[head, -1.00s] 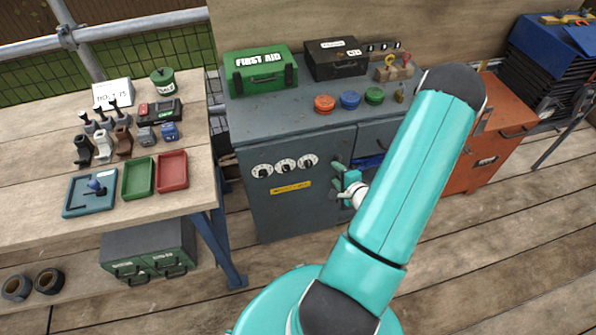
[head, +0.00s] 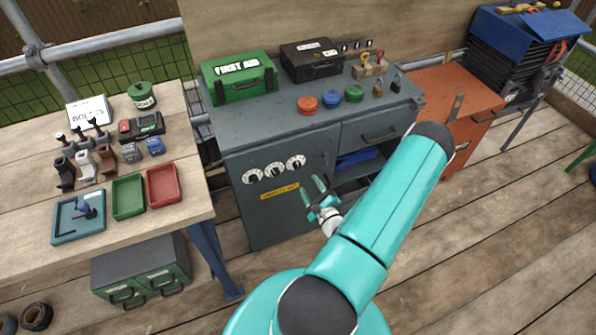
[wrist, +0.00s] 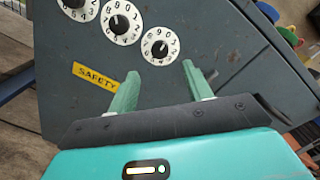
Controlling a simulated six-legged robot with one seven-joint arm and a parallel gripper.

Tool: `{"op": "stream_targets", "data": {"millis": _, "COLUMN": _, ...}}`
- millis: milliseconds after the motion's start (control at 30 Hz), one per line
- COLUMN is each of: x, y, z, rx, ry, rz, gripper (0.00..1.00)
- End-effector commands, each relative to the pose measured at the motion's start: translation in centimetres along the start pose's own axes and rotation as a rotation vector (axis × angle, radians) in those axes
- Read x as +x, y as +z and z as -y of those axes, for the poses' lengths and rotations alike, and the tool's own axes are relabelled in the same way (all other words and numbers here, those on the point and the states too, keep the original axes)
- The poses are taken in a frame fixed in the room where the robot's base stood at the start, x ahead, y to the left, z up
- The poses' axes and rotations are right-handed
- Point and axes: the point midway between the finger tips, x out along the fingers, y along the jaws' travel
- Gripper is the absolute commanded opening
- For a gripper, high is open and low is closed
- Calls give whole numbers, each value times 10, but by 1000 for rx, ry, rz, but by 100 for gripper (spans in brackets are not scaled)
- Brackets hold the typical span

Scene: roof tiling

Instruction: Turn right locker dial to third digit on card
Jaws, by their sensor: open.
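Three white numbered dials with dark knobs sit in a row on the grey locker door (head: 270,215). The right dial (head: 296,161) also shows in the wrist view (wrist: 160,46), just beyond and between my fingertips. Its knob lies tilted; the digit it points to is too small to read surely. My gripper (head: 312,190) is open and empty in front of the door, below and right of the right dial, apart from it. In the wrist view its two green fingers (wrist: 159,74) are spread. A white card (head: 90,112) stands on the wooden bench; its writing is too small to read surely.
A yellow label (head: 280,191) is below the dials. A green first aid box (head: 240,82), a black case (head: 312,60) and coloured buttons (head: 331,97) are on the locker top. The open shelf (head: 350,172) is right of the door. The wooden bench (head: 185,205) stands at left.

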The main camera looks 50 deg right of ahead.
Motion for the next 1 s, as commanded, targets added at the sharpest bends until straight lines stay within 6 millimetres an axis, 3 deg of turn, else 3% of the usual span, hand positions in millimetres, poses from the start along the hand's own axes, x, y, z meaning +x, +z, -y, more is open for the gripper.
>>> {"op": "stream_targets", "data": {"millis": 200, "x": 45, "y": 1, "z": -1, "rx": -3, "ry": 2, "rz": 3, "gripper": 50}}
{"op": "stream_targets", "data": {"millis": 400, "x": 75, "y": 3, "z": -3, "rx": -2, "ry": 3, "rz": 3, "gripper": 50}}
{"op": "stream_targets", "data": {"millis": 800, "x": 84, "y": 4, "z": -4, "rx": -1, "ry": 4, "rz": 1, "gripper": 50}}
{"op": "stream_targets", "data": {"millis": 1000, "x": 84, "y": 4, "z": -4, "rx": -1, "ry": 3, "rz": 1, "gripper": 11}}
